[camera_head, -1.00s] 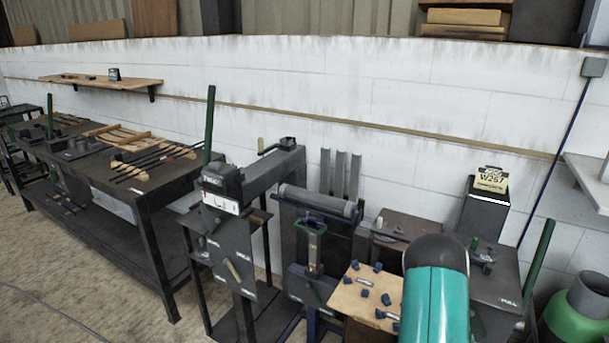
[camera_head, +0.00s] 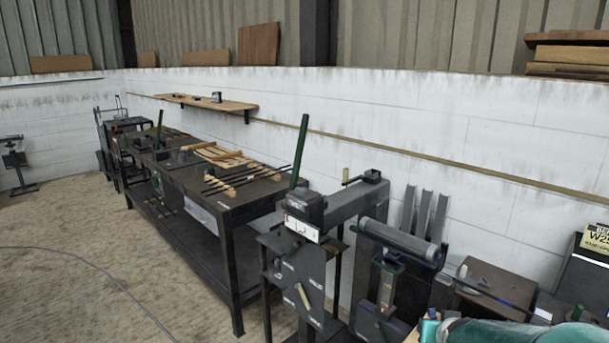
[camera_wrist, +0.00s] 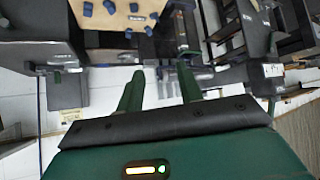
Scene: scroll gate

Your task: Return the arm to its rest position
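My gripper (camera_wrist: 158,90) shows in the wrist view as two green fingers standing apart, with nothing visible between them. My teal arm (camera_head: 525,332) lies low at the bottom right corner of the head view, mostly cut off by the frame edge. The wrist picture looks upside down. In it, a wooden board with several blue pieces (camera_wrist: 118,12) is at the top, beyond the fingertips.
A grey machine (camera_head: 304,205) and a roller (camera_head: 402,240) stand close ahead. A long dark workbench (camera_head: 215,205) with rods runs along the white wall. A yellow sign (camera_head: 595,238) is at the right edge. The floor (camera_head: 90,265) at left is open, with a cable on it.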

